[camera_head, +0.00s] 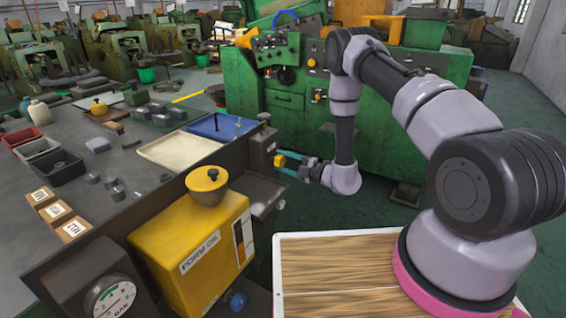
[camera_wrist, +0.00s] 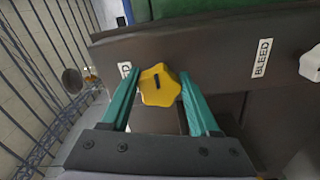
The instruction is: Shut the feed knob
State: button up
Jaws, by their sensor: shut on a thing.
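The feed knob (camera_wrist: 159,85) is a yellow lobed knob with a dark pointer mark on its face, on a dark panel. A white label above and left of it is partly hidden by a finger; only a final "D" shows. My gripper (camera_wrist: 160,92) has one teal finger on each side of the knob and is shut on it. In the head view the yellow knob (camera_head: 279,161) shows at the tips of my gripper (camera_head: 288,166), on the side of the grey bench.
A BLEED label (camera_wrist: 262,57) and a pale knob (camera_wrist: 311,63) are to the right on the same panel. A green machine (camera_head: 290,95) stands behind my arm. Grey floor is open at right.

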jog(key=n, duration=0.4)
jog(key=shift+d+r, duration=0.1)
jog(key=n, duration=0.4)
jog(key=shift+r+n, duration=0.1)
jog(key=shift+n, duration=0.2)
jog(key=n, duration=0.4)
jog(key=shift+s+r+n, duration=0.1)
jog(key=shift+n, duration=0.2)
jog(key=shift+s+n, duration=0.1)
jog(key=shift+n, duration=2.2)
jog(key=o, duration=1.4)
jog(key=shift+a, duration=0.2)
jog(key=shift+r, duration=0.1)
